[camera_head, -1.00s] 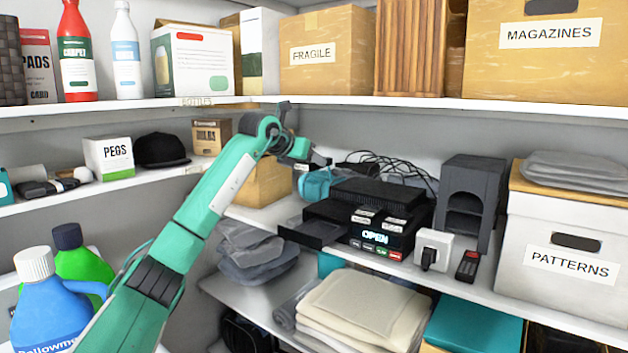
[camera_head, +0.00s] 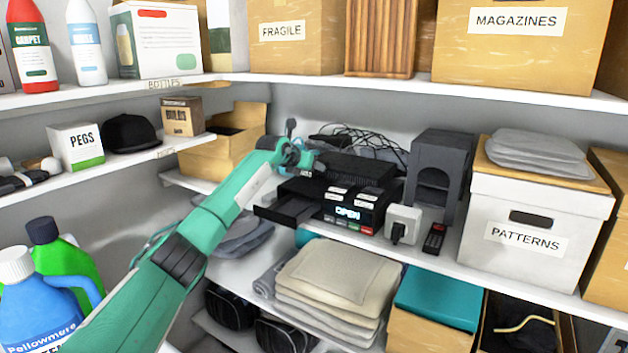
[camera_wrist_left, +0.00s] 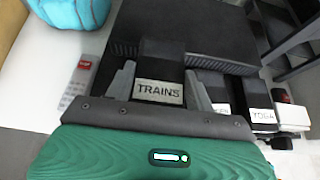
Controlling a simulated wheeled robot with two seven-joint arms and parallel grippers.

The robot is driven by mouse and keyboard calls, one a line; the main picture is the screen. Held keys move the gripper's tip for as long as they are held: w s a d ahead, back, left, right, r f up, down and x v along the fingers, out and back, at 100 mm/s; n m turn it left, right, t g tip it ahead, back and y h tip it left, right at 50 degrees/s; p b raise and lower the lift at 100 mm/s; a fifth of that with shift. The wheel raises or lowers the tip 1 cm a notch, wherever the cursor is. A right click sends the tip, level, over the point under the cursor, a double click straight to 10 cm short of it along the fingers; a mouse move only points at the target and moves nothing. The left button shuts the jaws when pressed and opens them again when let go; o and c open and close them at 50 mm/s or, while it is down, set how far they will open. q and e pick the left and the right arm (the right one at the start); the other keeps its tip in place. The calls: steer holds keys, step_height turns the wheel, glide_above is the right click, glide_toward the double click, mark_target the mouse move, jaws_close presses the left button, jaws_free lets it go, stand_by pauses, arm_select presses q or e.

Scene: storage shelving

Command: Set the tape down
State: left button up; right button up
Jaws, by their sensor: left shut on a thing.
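The tape is a black cassette with a white TRAINS label (camera_wrist_left: 160,92). My left gripper (camera_wrist_left: 160,80) is shut on it, one grey finger on each side. In the head view my left gripper (camera_head: 304,168) is at the left end of a flat black box (camera_head: 355,170) on the middle shelf. That box lies behind a black player (camera_head: 338,204) with a lit OPEN display. I cannot tell whether the tape touches a surface. Two labelled tapes (camera_head: 350,194) lie on the player; one reads YOGA in the wrist view (camera_wrist_left: 259,100). My right gripper is not in view.
A grey remote (camera_wrist_left: 78,82) and a teal rounded object (camera_wrist_left: 75,12) lie left of the tape. The player's tray (camera_head: 286,210) sticks out leftward. A white plug box (camera_head: 403,222), a dark stand (camera_head: 437,175) and the PATTERNS box (camera_head: 530,235) stand to the right.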

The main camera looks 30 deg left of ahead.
mark_target(310, 189)
arm_select(q)
step_height(310, 189, down, 5)
steer(key=shift+f+p, duration=0.1)
steer(key=shift+p, duration=0.65)
steer(key=shift+f, duration=0.2)
steer(key=o, duration=1)
steer(key=shift+o, duration=0.2)
